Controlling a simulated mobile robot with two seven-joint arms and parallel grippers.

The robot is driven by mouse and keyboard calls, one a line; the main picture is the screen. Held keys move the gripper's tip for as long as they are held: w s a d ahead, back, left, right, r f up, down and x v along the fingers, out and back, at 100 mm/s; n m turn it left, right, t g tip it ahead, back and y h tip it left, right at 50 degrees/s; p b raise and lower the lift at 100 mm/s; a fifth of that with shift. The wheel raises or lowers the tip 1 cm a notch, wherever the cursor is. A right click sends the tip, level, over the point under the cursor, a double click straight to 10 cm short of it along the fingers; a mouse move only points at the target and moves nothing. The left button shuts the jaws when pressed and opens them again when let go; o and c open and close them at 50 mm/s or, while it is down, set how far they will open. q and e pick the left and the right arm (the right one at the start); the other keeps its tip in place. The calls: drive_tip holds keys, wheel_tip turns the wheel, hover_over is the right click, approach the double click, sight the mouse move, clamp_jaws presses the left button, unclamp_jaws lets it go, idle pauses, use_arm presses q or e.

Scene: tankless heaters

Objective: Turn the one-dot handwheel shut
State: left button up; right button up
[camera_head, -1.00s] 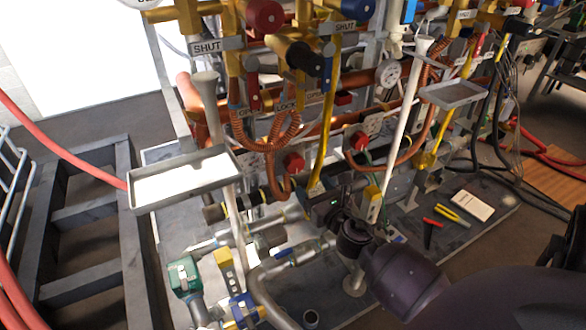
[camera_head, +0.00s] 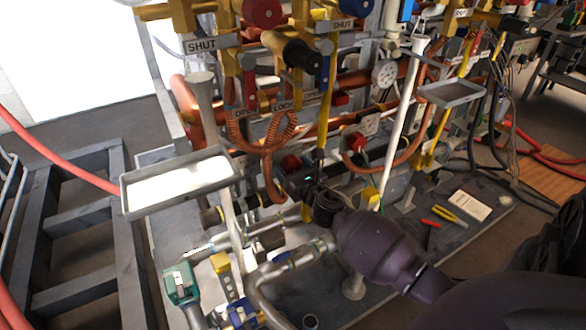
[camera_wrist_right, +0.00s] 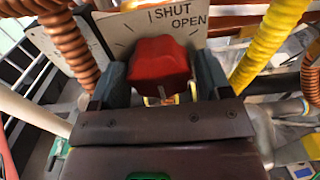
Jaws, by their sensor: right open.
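A red handwheel (camera_wrist_right: 160,68) sits in front of a plate (camera_wrist_right: 176,22) marked SHUT and OPEN in the right wrist view. I can make out no dots on it. A pale mark shows on its near edge. My right gripper (camera_wrist_right: 161,80) is open, with one finger on each side of the wheel; I cannot tell whether they touch it. In the head view, my right gripper (camera_head: 305,182) is just below and right of a red wheel (camera_head: 291,163), partly hidden among pipes. My left gripper is not in view.
Another red wheel (camera_head: 354,142) is to the right. Coiled copper hoses (camera_head: 268,140) hang above the gripper. A yellow pipe (camera_wrist_right: 268,42) stands close to the right finger. A white pipe (camera_head: 403,120) and a grey tray (camera_head: 180,182) stand nearby.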

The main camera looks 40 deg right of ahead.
drive_tip(key=c, duration=0.7)
drive_tip(key=shift+o, duration=0.2)
